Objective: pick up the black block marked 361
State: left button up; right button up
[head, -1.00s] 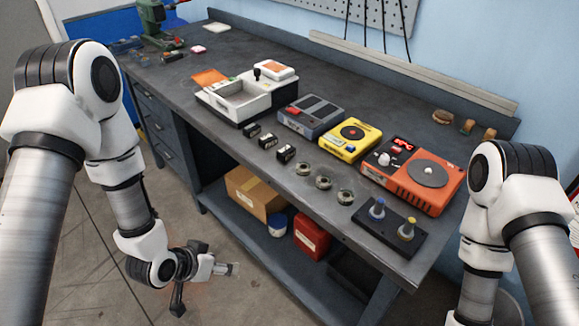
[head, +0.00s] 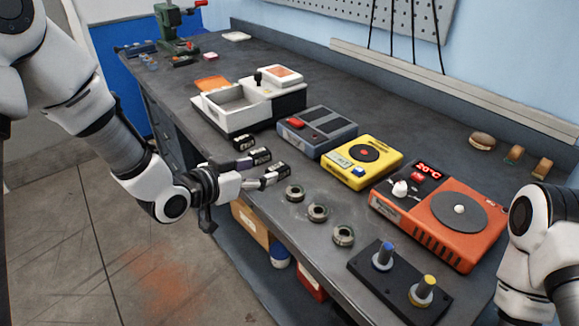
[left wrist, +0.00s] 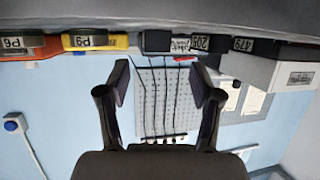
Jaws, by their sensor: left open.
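Three small black blocks with white labels stand in a row along the bench's front edge: the left one (head: 244,142), the middle one (head: 261,155) and the right one (head: 279,168). Their numbers are too small to read in the head view. The upside-down left wrist view shows a block marked 479 (left wrist: 243,44) and another whose number looks like 209 (left wrist: 201,43); I cannot make out 361. My left gripper (head: 256,174) is open and empty, level with the front edge, its fingers pointing at the middle and right blocks. My right gripper is out of view.
Behind the blocks stand a white tray device (head: 228,118), a grey device (head: 317,134) and a yellow device (head: 361,161). Three metal rings (head: 317,212) lie to the right, then an orange hotplate (head: 420,225) and a black plate with two posts (head: 385,285).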

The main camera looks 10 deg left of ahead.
aim_at(277, 168)
pick_arm(q)
jog(key=x, duration=0.6)
jog(key=shift+w+d+f, duration=0.1)
jog(key=shift+d+f, duration=0.1)
jog(key=shift+d, duration=0.2)
jog(key=shift+c, duration=0.6)
grip_shut()
